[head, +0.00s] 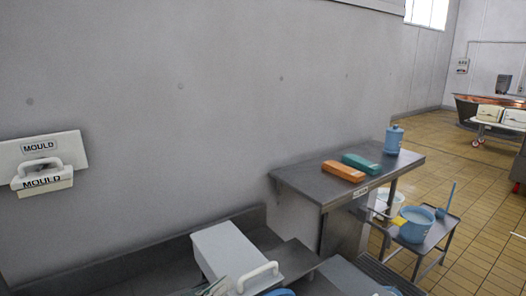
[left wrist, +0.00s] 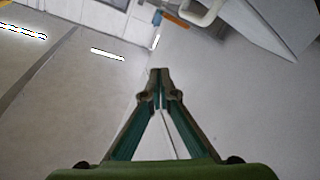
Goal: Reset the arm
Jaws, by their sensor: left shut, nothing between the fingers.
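My left gripper (left wrist: 160,75) shows in the left wrist view, its green-edged fingers meeting at the tips. It is shut and empty, with nothing touching the fingertips. In the head view only small, unclear bits show at the bottom edge near the white box, so I cannot make out the fingers there. My right gripper is not in view.
A white box (head: 225,252) with a handle sits on the metal counter below. A steel table (head: 305,185) holds an orange block (head: 344,171), a green block (head: 362,162) and a blue bottle (head: 393,139). A blue bucket (head: 416,225) stands on a low stand. MOULD boxes (head: 80,147) hang on the wall.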

